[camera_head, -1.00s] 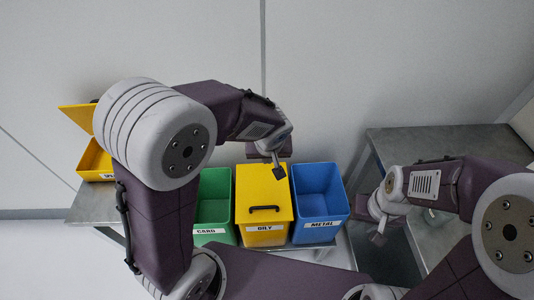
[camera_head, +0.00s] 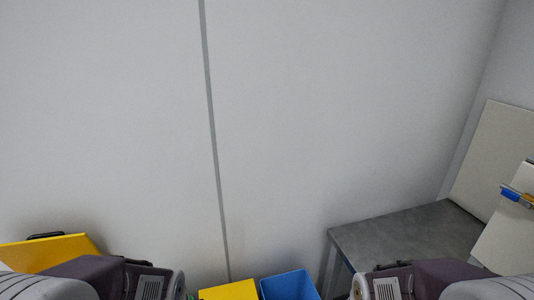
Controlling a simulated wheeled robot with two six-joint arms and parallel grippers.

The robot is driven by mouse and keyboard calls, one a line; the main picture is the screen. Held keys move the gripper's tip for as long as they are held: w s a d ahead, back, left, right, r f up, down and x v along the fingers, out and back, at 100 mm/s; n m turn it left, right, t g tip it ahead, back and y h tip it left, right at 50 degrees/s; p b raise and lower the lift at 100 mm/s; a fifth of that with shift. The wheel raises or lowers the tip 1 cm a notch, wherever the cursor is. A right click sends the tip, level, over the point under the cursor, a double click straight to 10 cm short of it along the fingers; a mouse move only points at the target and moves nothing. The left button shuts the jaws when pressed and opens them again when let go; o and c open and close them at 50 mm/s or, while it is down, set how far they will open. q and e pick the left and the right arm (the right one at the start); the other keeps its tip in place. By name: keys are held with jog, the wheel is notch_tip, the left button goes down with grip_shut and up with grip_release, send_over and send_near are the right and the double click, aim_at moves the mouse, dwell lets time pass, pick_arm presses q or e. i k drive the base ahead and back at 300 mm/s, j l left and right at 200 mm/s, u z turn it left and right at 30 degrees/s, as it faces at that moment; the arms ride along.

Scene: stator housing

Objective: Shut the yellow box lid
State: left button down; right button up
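A yellow lid (camera_head: 42,252) with a black handle stands raised at the lower left; the box under it is out of the frame or hidden behind my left arm. My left arm comes in at the lower left, close to the raised lid, and my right arm at the lower right. Neither gripper's fingers show; both are below the frame or hidden.
A blue open bin (camera_head: 290,286) is right of the second yellow box. A grey metal table (camera_head: 410,240) stands at the right. Pale panels (camera_head: 496,165) lean at the far right. The wall (camera_head: 330,110) behind is bare.

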aim_at(32, 256)
jog(key=u, duration=1.9)
